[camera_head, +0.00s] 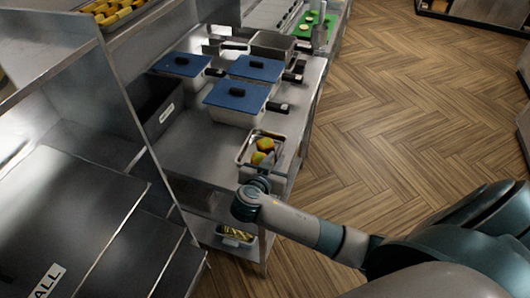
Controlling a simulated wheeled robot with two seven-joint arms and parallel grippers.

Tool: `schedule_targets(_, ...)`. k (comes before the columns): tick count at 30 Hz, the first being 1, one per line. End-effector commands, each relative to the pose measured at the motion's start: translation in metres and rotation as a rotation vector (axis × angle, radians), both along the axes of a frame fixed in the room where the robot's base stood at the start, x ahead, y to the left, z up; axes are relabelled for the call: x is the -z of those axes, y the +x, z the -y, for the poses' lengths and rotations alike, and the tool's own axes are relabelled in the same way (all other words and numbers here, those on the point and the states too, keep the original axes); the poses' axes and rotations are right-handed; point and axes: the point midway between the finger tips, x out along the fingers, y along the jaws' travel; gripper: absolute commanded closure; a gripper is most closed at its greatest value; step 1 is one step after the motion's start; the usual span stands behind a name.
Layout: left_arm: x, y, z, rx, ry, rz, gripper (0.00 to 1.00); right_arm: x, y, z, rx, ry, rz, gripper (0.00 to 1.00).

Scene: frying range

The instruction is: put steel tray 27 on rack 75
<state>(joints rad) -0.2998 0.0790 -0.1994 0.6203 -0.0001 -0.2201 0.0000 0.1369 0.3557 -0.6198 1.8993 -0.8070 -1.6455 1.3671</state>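My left gripper is out of view. A steel shelf unit (130,95) stands at the left, with a tray of yellow items on top. I cannot read 75 on any rack.
Several steel pans with blue lids (236,105) stand on the counter beyond the tray, handles pointing right. Another tray (232,240) with yellow pieces sits on the shelf below. A green board (313,27) lies at the far end. The wooden floor (410,110) at right is clear.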

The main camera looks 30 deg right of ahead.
Motion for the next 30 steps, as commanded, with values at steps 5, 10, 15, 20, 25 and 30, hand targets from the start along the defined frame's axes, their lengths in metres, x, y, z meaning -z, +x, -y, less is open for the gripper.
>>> schedule_targets(5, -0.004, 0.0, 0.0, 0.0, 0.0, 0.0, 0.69, 0.0, 0.002, 0.002, 0.0, -0.002, -0.001, 0.83)
schedule_targets(10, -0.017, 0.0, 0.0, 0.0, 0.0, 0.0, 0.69, 0.001, 0.012, 0.012, 0.001, -0.005, -0.001, 0.83)
schedule_targets(15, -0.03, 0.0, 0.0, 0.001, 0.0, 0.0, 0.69, 0.009, 0.024, 0.023, 0.0, -0.005, -0.001, 0.83)
schedule_targets(20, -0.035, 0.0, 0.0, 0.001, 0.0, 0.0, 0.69, 0.017, 0.032, 0.032, 0.0, -0.002, -0.001, 0.83)
schedule_targets(25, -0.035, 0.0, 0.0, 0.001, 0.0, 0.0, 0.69, 0.02, 0.034, 0.034, 0.0, 0.0, -0.001, 0.83)
schedule_targets(30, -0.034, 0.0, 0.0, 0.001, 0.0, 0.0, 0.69, 0.02, 0.033, 0.034, 0.0, -0.001, -0.001, 0.83)
